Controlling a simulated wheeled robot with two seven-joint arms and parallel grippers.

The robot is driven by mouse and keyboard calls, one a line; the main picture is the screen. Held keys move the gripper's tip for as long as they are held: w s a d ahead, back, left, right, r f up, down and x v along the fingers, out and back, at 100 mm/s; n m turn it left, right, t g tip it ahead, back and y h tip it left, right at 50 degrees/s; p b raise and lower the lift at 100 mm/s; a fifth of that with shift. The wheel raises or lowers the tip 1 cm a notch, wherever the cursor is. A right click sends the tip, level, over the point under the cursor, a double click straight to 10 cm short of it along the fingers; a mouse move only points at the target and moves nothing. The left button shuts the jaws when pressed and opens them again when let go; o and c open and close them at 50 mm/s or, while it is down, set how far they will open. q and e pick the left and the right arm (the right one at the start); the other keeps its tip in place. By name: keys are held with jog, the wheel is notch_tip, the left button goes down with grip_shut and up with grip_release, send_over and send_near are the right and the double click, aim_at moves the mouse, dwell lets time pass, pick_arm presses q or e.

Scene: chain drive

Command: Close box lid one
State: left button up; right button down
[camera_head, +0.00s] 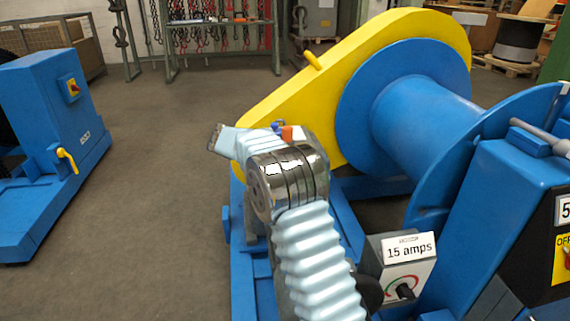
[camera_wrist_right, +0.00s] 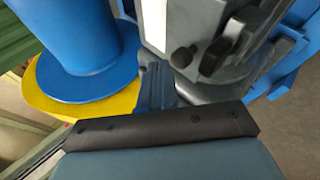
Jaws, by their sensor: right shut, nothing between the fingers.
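A grey box (camera_head: 400,265) with a "15 amps" label, a dial and a black knob stands low in front of the blue drum in the head view. I cannot make out which part is box lid one, or whether a lid stands open. The right wrist view shows a grey housing (camera_wrist_right: 215,50) with a white panel and black knobs, perhaps the same box.
A yellow guard (camera_head: 290,85) and a blue drum (camera_head: 430,115) stand beyond and right of the arm. A blue cabinet (camera_head: 515,200) is at right. Another blue machine (camera_head: 45,130) stands at left, with open floor (camera_head: 150,190) between.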

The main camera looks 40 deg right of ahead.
jog(key=shift+w+a+f+g+h, duration=0.15)
jog(key=shift+a+f+h, duration=0.1)
jog(key=shift+f, duration=0.15)
jog(key=shift+a+f+g+h, duration=0.1)
jog(key=shift+f+g+h, duration=0.05)
jog(key=shift+f+h, duration=0.15)
jog(key=shift+f, duration=0.1)
